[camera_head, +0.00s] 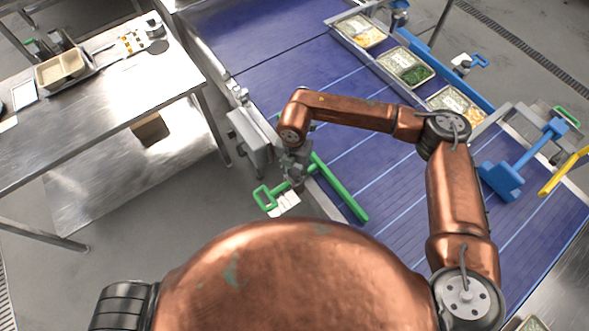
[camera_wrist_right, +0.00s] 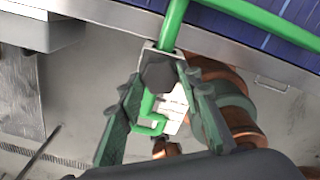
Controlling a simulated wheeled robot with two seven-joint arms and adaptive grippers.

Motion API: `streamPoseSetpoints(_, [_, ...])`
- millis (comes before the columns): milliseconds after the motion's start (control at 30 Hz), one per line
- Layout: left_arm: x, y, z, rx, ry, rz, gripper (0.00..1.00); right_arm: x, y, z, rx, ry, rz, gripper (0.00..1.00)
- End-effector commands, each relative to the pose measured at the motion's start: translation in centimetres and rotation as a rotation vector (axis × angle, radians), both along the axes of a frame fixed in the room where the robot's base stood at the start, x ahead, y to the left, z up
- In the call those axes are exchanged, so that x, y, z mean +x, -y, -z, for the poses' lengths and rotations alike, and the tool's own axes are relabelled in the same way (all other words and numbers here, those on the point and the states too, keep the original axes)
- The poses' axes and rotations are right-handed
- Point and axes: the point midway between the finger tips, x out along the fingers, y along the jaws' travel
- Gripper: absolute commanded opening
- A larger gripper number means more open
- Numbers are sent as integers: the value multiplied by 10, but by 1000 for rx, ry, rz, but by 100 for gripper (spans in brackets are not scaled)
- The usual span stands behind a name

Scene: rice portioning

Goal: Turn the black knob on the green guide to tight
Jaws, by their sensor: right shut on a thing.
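The green guide (camera_head: 339,187) shows in the head view as a long bar over the near edge of the blue conveyor, with a looped handle (camera_head: 264,199) outside that edge. A white label plate (camera_head: 286,204) sits by the handle. My right gripper (camera_head: 297,181) is over the guide's clamp and hides the knob in the head view. In the right wrist view the black knob (camera_wrist_right: 158,76) sits between the two dark green fingers of my right gripper, which is shut on it. The green guide also shows there (camera_wrist_right: 174,25). The knob's turn angle cannot be read. My left gripper is not in view.
The blue conveyor (camera_head: 270,70) carries trays of food (camera_head: 403,69) along its far side. A blue guide (camera_head: 507,182) and a yellow guide (camera_head: 563,173) are on the right. A grey box (camera_head: 247,135) is beside my right gripper. A steel table (camera_head: 90,110) stands left.

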Motion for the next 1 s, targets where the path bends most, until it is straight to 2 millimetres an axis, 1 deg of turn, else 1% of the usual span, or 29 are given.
streamPoseSetpoints(33, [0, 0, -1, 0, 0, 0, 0, 2, -1, -2, 2, 5, 33, 8])
streamPoseSetpoints(200, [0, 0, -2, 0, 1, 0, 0, 2, -1, -3, 3, 5, 133, 8])
streamPoseSetpoints(400, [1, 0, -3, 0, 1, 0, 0, 2, -1, -3, 4, 5, 206, 8])
streamPoseSetpoints(600, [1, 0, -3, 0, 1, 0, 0, 3, -1, -3, 4, 5, 236, 8])
streamPoseSetpoints(967, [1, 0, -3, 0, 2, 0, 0, 3, -2, -3, 5, 6, 239, 8])
streamPoseSetpoints(1000, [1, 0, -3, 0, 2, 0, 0, 3, -2, -3, 5, 6, 238, 33])
